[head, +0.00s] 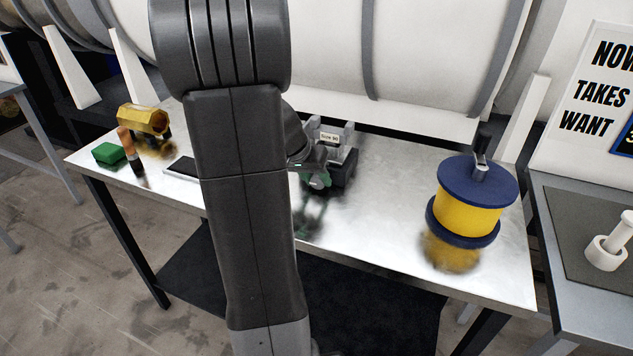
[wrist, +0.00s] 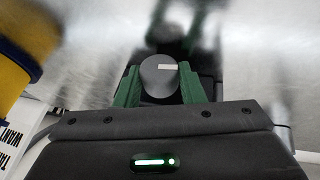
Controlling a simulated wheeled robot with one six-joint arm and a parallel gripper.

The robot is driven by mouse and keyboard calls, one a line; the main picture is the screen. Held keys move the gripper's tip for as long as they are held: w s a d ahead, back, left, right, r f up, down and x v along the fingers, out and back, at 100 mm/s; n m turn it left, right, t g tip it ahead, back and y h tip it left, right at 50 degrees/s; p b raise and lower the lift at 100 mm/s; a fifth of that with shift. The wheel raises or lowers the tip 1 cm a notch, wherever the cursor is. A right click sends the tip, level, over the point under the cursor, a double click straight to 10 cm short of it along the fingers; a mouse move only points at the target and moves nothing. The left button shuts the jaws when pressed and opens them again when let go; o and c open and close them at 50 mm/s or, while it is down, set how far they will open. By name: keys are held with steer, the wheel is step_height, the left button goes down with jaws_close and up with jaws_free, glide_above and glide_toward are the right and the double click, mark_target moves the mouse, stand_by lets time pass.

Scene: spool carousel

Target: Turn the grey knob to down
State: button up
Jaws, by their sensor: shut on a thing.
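The grey knob (wrist: 158,78) is round with a white mark on its face. In the wrist view the mark runs from near the knob's middle toward the right. My gripper (wrist: 160,88) has its two green fingers on either side of the knob and is shut on it. In the head view my gripper (head: 314,176) is at the front of a small dark device (head: 345,172) with clear grey uprights and a white label. The knob (head: 318,183) shows only partly there, and my arm covers part of the scene.
A yellow spool with blue flanges (head: 467,207) stands at the right of the shiny metal table (head: 380,215). A green block (head: 109,153), an orange and black cylinder (head: 130,148) and a yellow hollow part (head: 144,120) are at the left. A large white cylinder (head: 430,50) lies behind.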

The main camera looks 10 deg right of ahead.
steer(key=o, duration=1)
steer(key=v, duration=1.3)
steer(key=shift+s+r+p, duration=0.1)
steer(key=shift+r+p, duration=0.2)
steer(key=shift+r, duration=0.05)
